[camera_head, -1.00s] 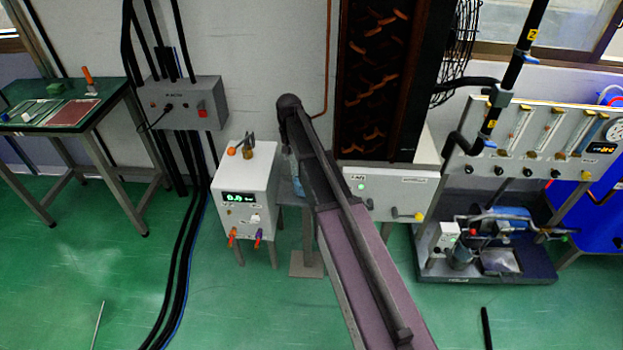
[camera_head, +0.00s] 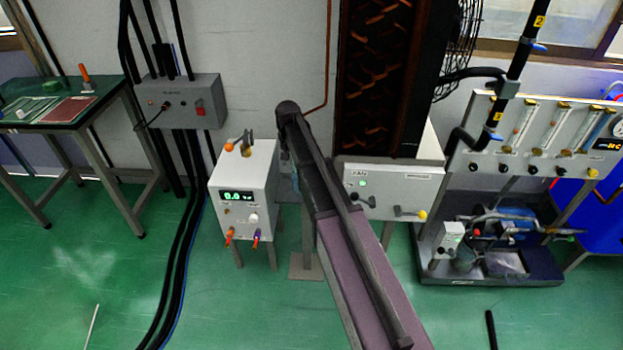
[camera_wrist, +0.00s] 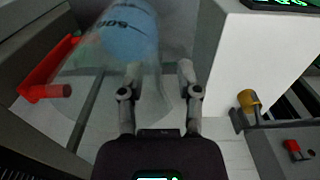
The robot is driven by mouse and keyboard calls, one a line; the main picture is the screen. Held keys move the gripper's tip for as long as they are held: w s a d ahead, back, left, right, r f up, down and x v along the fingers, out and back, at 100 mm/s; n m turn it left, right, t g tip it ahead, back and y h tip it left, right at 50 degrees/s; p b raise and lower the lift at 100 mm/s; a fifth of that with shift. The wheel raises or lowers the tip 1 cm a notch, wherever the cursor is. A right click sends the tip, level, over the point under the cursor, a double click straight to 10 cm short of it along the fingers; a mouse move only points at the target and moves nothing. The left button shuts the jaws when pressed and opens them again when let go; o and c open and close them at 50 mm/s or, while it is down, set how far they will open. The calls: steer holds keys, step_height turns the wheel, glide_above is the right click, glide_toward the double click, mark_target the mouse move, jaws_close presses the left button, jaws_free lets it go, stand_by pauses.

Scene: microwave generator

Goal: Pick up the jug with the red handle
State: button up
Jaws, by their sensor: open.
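The jug (camera_wrist: 112,70) is in the upper left of the wrist view. It is clear, with blue and dark markings, and its red handle (camera_wrist: 45,75) points left. My gripper (camera_wrist: 159,75) is open, its fingers pointing toward the jug. The left finger overlaps the jug's clear body in the picture; I cannot tell whether it touches. The right finger lies just right of the jug's visible side. In the head view my arm hides the gripper and most of the jug's place; only a small bluish patch shows beside the arm.
A white box with a green display (camera_head: 237,196) stands close left of my arm; its white side (camera_wrist: 262,50) is right of the jug in the wrist view. A grey box with a yellow-ended handle (camera_head: 390,190) is right of my arm.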

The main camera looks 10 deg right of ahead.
steer(key=shift+f, duration=0.15)
stand_by(0.5)
jaws_close()
